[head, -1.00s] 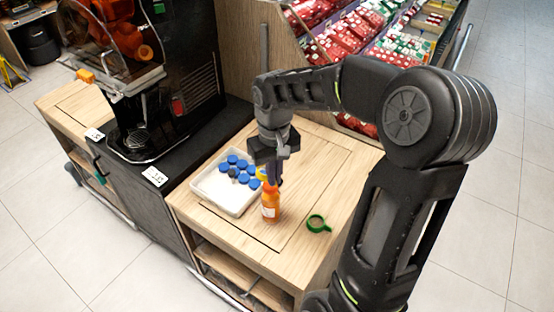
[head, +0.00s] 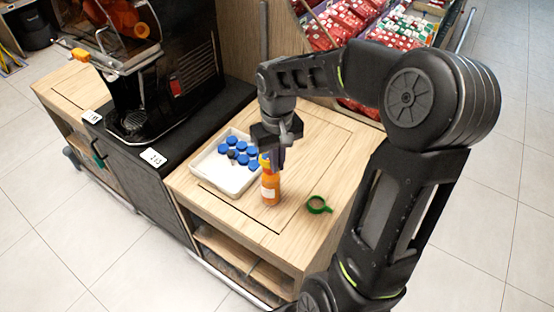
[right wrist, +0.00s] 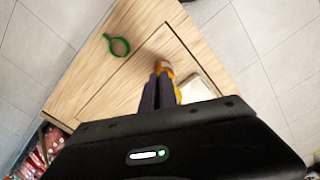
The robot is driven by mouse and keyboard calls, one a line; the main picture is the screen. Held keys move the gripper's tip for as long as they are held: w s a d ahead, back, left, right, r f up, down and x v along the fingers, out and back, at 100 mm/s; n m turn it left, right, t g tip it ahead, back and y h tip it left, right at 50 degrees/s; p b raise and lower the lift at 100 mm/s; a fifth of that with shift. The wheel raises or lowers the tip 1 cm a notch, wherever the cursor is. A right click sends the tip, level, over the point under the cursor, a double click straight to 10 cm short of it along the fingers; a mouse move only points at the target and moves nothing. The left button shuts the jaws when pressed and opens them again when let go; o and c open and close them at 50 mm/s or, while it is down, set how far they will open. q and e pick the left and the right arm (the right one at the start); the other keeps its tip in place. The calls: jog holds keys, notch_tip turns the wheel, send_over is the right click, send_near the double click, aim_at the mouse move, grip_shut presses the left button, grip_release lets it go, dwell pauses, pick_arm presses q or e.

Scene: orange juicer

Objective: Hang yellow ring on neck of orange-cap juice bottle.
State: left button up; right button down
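The orange juice bottle (head: 270,187) stands upright on the wooden counter, right of the tray. Its cap is largely hidden. The yellow ring (head: 264,161) is a small yellow patch at the bottle's top, beside my right fingertips; I cannot tell if it encircles the neck. My right gripper (head: 277,160) points down at the bottle top, its fingers close together, seemingly on the ring. In the right wrist view my fingers (right wrist: 157,92) nearly meet, with the orange bottle (right wrist: 163,66) partly behind them and yellow at their right. My left gripper is out of view.
A white tray (head: 215,180) with several blue-capped bottles stands just left of the bottle. A green ring (head: 319,204) lies on the counter (head: 240,222) to the right. The black juicer (head: 185,60) is at the left. The counter's front is clear.

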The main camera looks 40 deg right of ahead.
jog(key=shift+f, duration=0.6)
jog(key=shift+f+b, duration=1.05)
jog(key=shift+f, duration=0.05)
dwell(1.6)
dwell(0.4)
jog(key=c, duration=1.2)
grip_release()
jog(key=shift+r, duration=0.15)
jog(key=shift+r+p, duration=2.75)
jog(key=shift+r, duration=0.65)
